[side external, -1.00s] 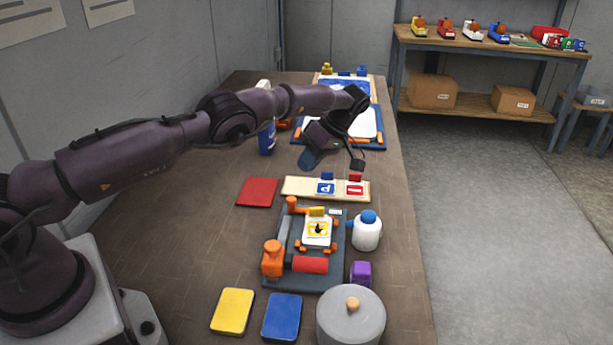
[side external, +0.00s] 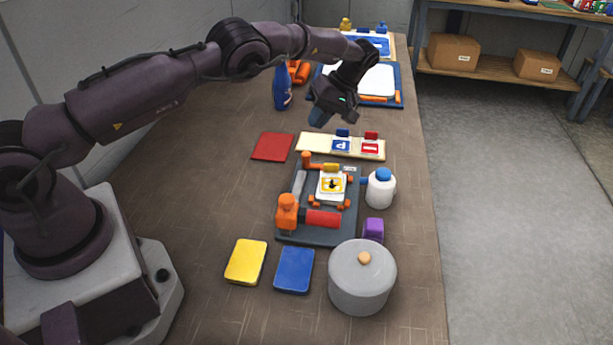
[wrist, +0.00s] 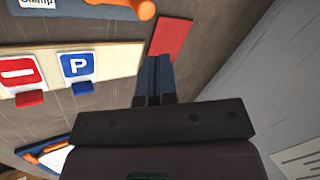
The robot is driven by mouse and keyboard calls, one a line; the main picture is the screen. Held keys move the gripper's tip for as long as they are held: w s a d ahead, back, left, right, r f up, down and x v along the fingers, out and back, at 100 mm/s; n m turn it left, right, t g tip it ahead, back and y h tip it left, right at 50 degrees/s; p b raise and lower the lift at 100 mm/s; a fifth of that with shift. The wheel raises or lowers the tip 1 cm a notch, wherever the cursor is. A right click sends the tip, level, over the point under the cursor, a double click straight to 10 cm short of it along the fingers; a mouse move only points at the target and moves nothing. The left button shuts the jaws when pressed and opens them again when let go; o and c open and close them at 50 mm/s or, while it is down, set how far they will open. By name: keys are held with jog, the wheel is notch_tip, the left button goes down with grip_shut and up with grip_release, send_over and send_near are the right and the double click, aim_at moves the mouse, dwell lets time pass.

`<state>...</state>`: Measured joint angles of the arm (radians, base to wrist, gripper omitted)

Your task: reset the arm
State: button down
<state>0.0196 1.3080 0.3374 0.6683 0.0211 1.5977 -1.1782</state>
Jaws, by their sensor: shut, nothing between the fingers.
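My gripper (side external: 322,117) is in the air above the table, behind the cream strip and the red pad in the side view. In the wrist view its fingers (wrist: 154,78) are together with nothing between them. The cream strip (side external: 313,143) holds a blue P sign (side external: 341,146) and a red sign with a white bar (side external: 370,148). Both signs also show at the left of the wrist view. The red pad (side external: 272,146) lies left of the strip, and in the wrist view (wrist: 171,36) it is just beyond the fingertips.
A dark fixture board (side external: 347,213) holds a yellow sign (side external: 332,186) and orange clamps. A white bottle (side external: 380,188), a purple block (side external: 373,229), a grey lidded pot (side external: 361,280), and yellow (side external: 246,262) and blue (side external: 294,270) pads stand nearby. A blue bottle (side external: 283,90) stands behind, near my arm.

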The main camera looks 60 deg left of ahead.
jog(key=s+d+r+m+t+h, duration=0.25)
jog(key=s+r+m, duration=0.35)
jog(key=s+r, duration=0.35)
jog(key=s+d+r+m+t+h, duration=0.1)
jog(key=s+d+r+m+t, duration=0.4)
jog(key=s+r, duration=0.4)
jog(key=s+d+r+m+t, duration=0.1)
jog(key=s+r+m, duration=0.1)
jog(key=s, duration=0.4)
jog(key=s+d+r+m+t, duration=0.1)
jog(key=s+r+m+t, duration=0.1)
jog(key=s, duration=0.4)
jog(key=shift+s+d+r, duration=0.25)
jog(key=shift+s+r, duration=0.15)
jog(key=shift+r, duration=0.3)
